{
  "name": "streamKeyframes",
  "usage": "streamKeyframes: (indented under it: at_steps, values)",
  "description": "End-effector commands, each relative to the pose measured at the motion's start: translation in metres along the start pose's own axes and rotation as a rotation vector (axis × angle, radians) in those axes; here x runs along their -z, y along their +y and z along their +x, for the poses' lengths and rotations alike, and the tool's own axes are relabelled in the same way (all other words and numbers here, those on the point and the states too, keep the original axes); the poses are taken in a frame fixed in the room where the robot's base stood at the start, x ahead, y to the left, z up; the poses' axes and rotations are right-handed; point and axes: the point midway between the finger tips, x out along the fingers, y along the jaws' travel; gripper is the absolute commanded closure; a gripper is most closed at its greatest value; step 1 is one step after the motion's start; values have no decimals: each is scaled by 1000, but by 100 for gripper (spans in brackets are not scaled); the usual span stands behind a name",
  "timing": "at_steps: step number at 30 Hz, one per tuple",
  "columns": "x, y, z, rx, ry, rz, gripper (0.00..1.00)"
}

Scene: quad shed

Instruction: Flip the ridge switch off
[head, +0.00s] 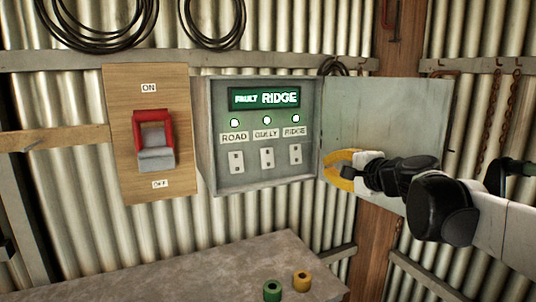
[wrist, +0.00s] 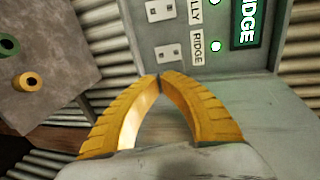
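The ridge switch (head: 295,154) is a small pale plate under the RIDGE label in the open grey box (head: 208,150). Its position is too small to read. It also shows in the wrist view (wrist: 172,55), just beyond my fingertips. My gripper (head: 327,171) has yellow fingers and is at the box's lower right edge, in front of the open door. In the wrist view, the fingertips of my gripper (wrist: 159,77) meet with nothing between them. They point toward the ridge switch and appear apart from it. The display (head: 264,98) reads FAULT RIDGE.
The gully switch (head: 267,158) and road switch (head: 236,162) sit left of the ridge switch. A lit lamp stands above each label. A red-handled ON/OFF switch (head: 153,132) is on a wooden board. The open door (head: 385,105) is behind my arm. A bench (head: 200,270) holds green and yellow rolls.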

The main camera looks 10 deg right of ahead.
Motion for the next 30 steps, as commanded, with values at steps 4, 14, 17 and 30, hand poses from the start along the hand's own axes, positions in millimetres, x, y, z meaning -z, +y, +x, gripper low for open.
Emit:
streamKeyframes:
  at_steps: [4, 14, 17, 30]
  values:
    - [0, 1, 0, -1, 0, -1, 100]
    - [-1, 0, 24, -1, -3, -4, 100]
    - [-1, 0, 45, -1, -2, -4, 100]
    - [-1, 0, 127, -2, -1, -3, 100]
